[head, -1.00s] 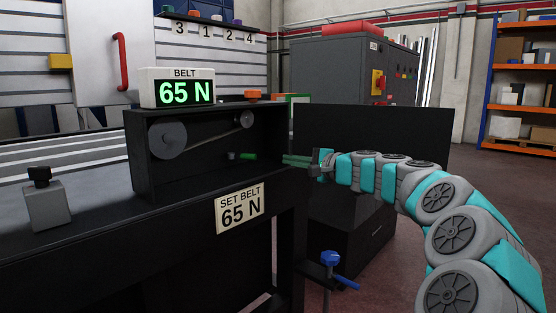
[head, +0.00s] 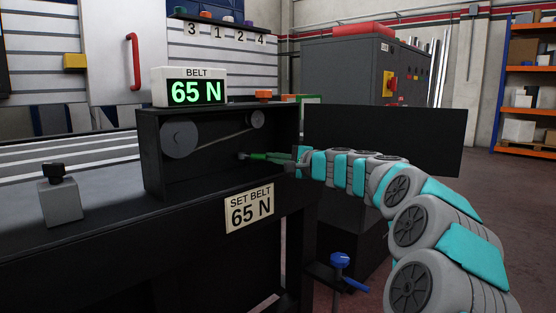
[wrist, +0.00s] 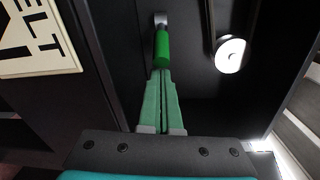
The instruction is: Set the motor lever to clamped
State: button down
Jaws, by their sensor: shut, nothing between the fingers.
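The motor lever (head: 257,156), a short rod with a bright green grip, sticks out inside the black belt housing (head: 155,190), below the belt and pulleys. In the wrist view the lever's green grip (wrist: 162,47) points toward me, its grey end at the top of the picture. My gripper (head: 276,157) reaches in from the right, its pale green fingers shut with nothing between them. In the wrist view my gripper's tips (wrist: 162,74) are at the near end of the grip; I cannot tell whether they touch it. No clamped marking is readable.
The belt display (head: 195,92) reads 65 N, and the sign (head: 249,208) says SET BELT 65 N. A grey block with a black knob (head: 61,200) stands at left. A blue-handled clamp (head: 341,262) sits low, below my arm. A dark panel (head: 400,135) stands behind my arm.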

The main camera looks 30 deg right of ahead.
jog(key=shift+s+a+h, duration=0.2)
jog(key=shift+a+h, duration=0.05)
jog(key=shift+h, duration=0.05)
dwell(0.4)
jog(key=shift+s+a, duration=0.1)
jog(key=shift+m+h, duration=0.3)
jog(key=shift+b, duration=0.3)
jog(key=shift+s+a+m+t+h, duration=0.2)
jog(key=shift+s+m+t+h, duration=0.1)
jog(key=shift+m+h, duration=0.1)
